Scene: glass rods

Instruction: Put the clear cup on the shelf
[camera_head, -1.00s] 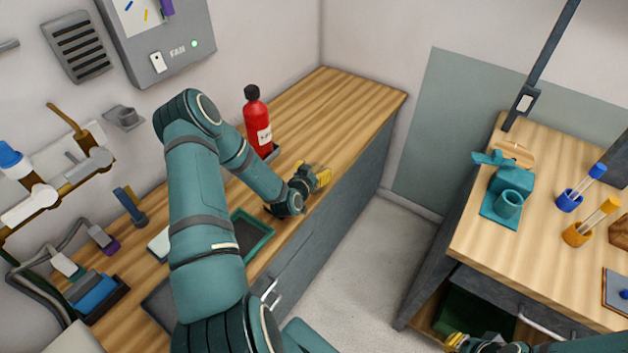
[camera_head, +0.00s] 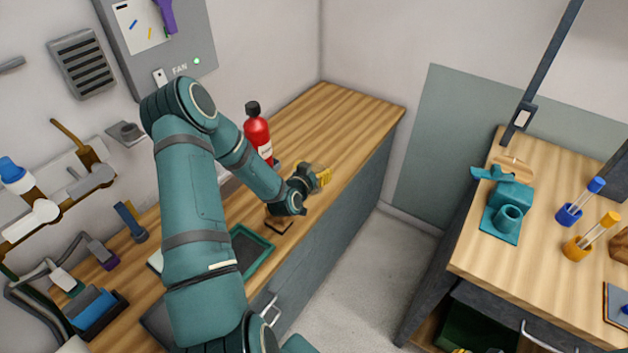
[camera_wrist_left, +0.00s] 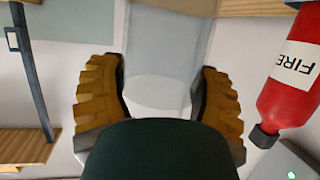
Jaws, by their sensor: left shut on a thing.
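My left gripper (camera_head: 318,176) is above the wooden counter on the left, near its front edge. In the left wrist view its two yellow ridged fingers (camera_wrist_left: 161,98) are closed on either side of the clear cup (camera_wrist_left: 160,45), a pale see-through vessel. In the head view the cup is too faint to make out. A sliver of my right gripper (camera_head: 461,350) shows at the bottom edge, too little to judge its jaws. I cannot tell for sure which surface is the shelf.
A red fire extinguisher bottle (camera_head: 258,135) stands behind my left arm. A green-rimmed tray (camera_head: 268,249) lies on the counter. The counter's far end is clear. The right bench (camera_head: 480,255) holds a teal device (camera_head: 508,210), a blue holder (camera_head: 568,214) and an orange holder (camera_head: 577,249).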

